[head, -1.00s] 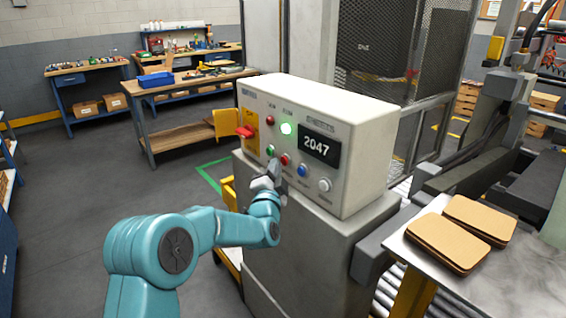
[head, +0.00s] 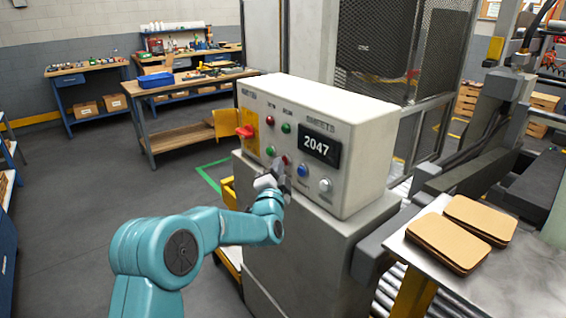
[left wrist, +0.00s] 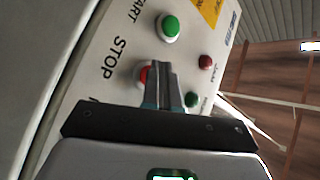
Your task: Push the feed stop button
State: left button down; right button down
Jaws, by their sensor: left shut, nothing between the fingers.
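The control box (head: 330,180) has a row of buttons and a display (head: 319,149) reading 2047. The red stop button (left wrist: 143,73) sits beside the word STOP in the left wrist view, partly covered by my fingertips. Only a little of the stop button (head: 286,159) shows in the head view. My left gripper (head: 278,170) is shut and empty, with its tips at the red button. It also shows in the left wrist view (left wrist: 162,68). Whether the button is pressed in is hidden. The round green lamp (head: 286,127) on the panel is dark. My right gripper is not in view.
A green start button (head: 270,151) is left of the stop button; blue (head: 303,170) and white (head: 325,185) buttons are to the right. A red switch (head: 245,131) is on the yellow plate. Brown sheets (head: 460,235) lie on the metal table at right.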

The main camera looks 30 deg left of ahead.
pick_arm(q)
jog(key=shift+s+a+b, duration=0.35)
jog(key=shift+s+b, duration=0.35)
jog(key=shift+s, duration=0.15)
jog(key=s+b, duration=0.1)
jog(key=s+a+b, duration=0.1)
jog(key=s, duration=0.1)
jog(key=s+a+b, duration=0.1)
jog(key=shift+s, duration=0.35)
jog(key=shift+d, duration=0.1)
dwell(0.5)
